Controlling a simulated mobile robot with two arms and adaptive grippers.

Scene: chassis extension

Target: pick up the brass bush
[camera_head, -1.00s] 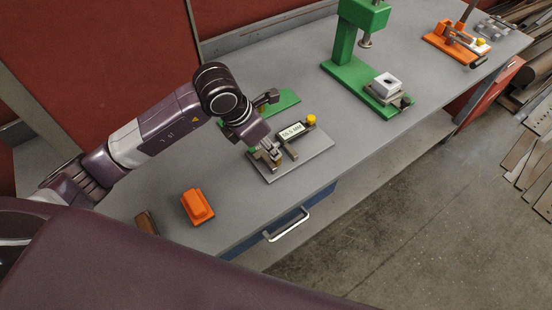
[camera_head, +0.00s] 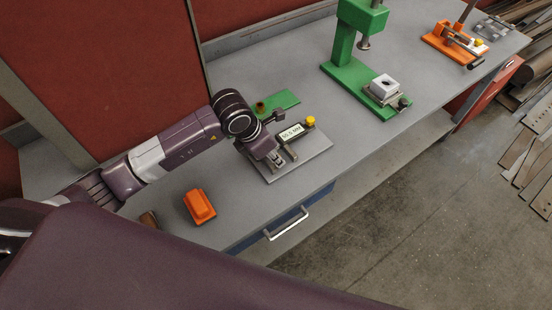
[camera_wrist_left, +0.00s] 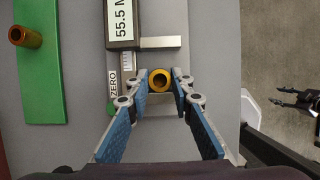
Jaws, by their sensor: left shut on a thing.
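The brass bush (camera_wrist_left: 160,80) shows in the left wrist view as a gold ring with a dark bore. It is at the fingertips of my left gripper (camera_wrist_left: 163,95), just below the grey jaw of the measuring gauge (camera_wrist_left: 122,25). The gripper is shut on it. In the head view my left gripper (camera_head: 276,160) is low over the gauge's plate, and its bush is too small to make out. Another brass bush (camera_wrist_left: 26,37) stands on a green plate (camera_wrist_left: 40,90) to the left. My right gripper (camera_wrist_left: 292,98) shows small and dark, its prongs apart.
The gauge has a display (camera_head: 291,133) and a yellow knob (camera_head: 310,120). An orange block (camera_head: 199,206) lies nearer on the grey bench (camera_head: 250,215). A green press (camera_head: 345,60) and an orange fixture (camera_head: 455,45) stand further right. Bare bench lies between gauge and press.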

